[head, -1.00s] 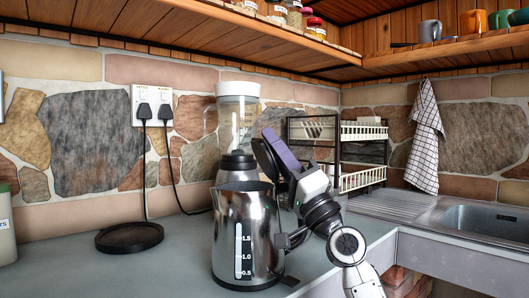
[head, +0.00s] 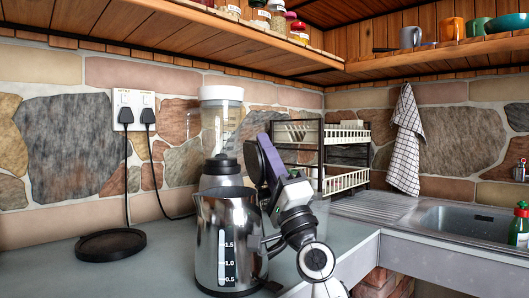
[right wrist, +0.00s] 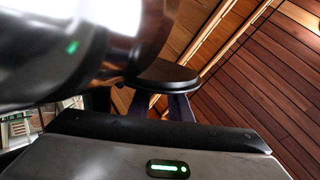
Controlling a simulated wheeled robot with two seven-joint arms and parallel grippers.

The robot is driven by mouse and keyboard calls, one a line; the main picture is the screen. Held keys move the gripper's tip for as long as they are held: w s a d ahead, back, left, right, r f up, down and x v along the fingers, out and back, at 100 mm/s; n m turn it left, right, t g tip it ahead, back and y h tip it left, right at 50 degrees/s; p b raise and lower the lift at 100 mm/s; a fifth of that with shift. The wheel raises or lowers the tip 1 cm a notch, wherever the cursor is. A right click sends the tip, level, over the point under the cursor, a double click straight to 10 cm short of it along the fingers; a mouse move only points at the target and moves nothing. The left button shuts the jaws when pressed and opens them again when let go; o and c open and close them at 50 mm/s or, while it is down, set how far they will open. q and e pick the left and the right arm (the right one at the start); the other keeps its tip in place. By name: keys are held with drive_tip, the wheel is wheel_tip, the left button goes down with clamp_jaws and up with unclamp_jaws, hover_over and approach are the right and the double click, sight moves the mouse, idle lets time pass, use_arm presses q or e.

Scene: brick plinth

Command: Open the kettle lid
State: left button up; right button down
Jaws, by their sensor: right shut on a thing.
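The silver kettle (head: 207,245) stands upright on the counter, with its water scale facing me. Its dark lid (head: 256,165) stands raised and steeply tilted at the right of the kettle's rim, so the top looks open. My right gripper (head: 271,158), with purple fingers, is at the lid and shut on it. In the right wrist view the lid (right wrist: 165,75) shows as a dark disc by the fingers, with the shiny kettle body (right wrist: 60,55) at the upper left. The kettle's handle is partly hidden behind my right arm. My left gripper is not in view.
A blender (head: 221,130) stands close behind the kettle. A round black base (head: 111,244) lies to the left, near the sockets (head: 134,109). A dish rack (head: 345,180) and a sink (head: 465,220) are to the right. The counter's front left is clear.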

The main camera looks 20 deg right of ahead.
drive_tip(key=c, duration=1.7)
unclamp_jaws()
drive_tip(key=shift+o, duration=0.2)
use_arm(q)
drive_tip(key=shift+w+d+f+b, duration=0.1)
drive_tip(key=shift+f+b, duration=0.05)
drive_tip(key=shift+b, duration=0.65)
use_arm(e)
drive_tip(key=v, duration=1)
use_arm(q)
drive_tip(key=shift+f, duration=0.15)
use_arm(e)
drive_tip(key=shift+s+f, duration=0.1)
